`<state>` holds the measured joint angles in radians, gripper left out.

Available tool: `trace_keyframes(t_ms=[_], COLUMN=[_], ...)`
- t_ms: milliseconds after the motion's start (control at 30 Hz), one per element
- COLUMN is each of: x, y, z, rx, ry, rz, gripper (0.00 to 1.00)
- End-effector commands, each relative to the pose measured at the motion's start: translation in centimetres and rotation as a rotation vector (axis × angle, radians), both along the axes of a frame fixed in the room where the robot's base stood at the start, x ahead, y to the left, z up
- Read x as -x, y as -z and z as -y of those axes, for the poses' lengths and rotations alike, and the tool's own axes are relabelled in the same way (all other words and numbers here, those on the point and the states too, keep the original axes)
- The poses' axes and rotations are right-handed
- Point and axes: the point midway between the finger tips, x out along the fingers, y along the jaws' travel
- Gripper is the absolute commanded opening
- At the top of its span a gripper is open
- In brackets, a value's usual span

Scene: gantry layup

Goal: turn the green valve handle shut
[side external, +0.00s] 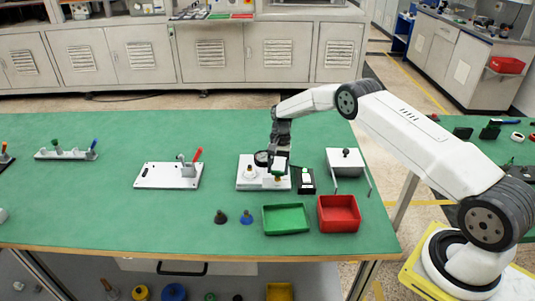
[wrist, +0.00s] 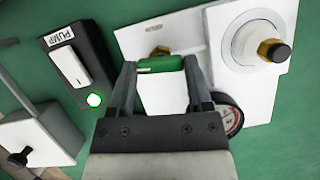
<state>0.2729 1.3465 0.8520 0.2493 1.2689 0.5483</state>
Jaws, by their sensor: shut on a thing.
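The green valve handle (wrist: 160,64) lies between the two fingertips of my gripper (wrist: 159,72) in the wrist view. The fingers are shut on it, one at each end. A brass fitting (wrist: 158,51) shows just beyond the handle, on a white base plate (wrist: 137,36). In the side external view, my gripper (side external: 279,160) points down over the white base plate (side external: 246,176), and the handle is mostly hidden there. A round gauge (wrist: 233,116) sits beside the right finger, partly hidden by it. A white round flange with a brass and black stem (wrist: 270,50) is on the same plate.
A black PUMP switch box (wrist: 78,68) with a lit green lamp stands close to the left finger. Beyond it is a white box with a black knob (side external: 345,157). A green tray (side external: 286,220) and a red tray (side external: 339,214) lie in front.

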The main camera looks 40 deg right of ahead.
Motion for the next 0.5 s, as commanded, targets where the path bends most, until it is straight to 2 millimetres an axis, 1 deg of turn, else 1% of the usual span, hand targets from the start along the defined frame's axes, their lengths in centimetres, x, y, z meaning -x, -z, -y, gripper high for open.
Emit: trace_keyframes(t_ms=[200, 500], x=[-0.08, -0.09], y=[0.03, 0.02], z=[0.07, 0.07], rx=[0.003, 0.003], ry=[-0.113, -0.166], rz=[0.001, 0.001], gripper=[0.06, 0.06])
